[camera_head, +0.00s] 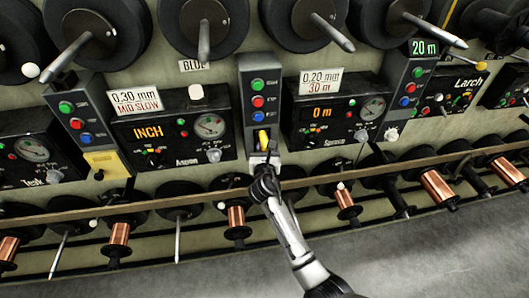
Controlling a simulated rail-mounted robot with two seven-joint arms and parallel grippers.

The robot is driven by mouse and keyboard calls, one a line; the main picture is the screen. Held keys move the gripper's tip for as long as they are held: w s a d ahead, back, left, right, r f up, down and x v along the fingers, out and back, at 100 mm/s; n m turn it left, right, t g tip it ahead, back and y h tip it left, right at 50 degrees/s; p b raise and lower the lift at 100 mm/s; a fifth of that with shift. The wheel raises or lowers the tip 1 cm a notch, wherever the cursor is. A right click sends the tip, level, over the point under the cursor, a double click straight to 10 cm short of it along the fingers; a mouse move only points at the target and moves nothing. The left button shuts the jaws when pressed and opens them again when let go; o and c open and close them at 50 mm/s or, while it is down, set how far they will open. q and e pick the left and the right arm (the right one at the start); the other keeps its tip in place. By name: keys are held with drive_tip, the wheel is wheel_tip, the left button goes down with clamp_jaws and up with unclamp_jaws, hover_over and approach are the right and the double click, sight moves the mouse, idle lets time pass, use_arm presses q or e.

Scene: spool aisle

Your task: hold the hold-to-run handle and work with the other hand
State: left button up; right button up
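A small yellow handle (263,139), likely the hold-to-run handle, stands in a slot at the foot of the central grey button box (260,93). My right gripper (263,158) is right at the slot, just below the handle, with its arm reaching up from the bottom. Its fingers are small and overlap the bottom of the slot, so I cannot tell whether they grip the handle. My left gripper is not in view.
A panel marked Aspen (175,138) reads INCH, left of the central box. A panel marked Spruce (332,118) reads 0 m, to the right. Large black reels (205,22) overhang above. A rail (150,202) and copper spools (236,220) run below.

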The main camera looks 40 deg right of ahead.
clamp_jaws()
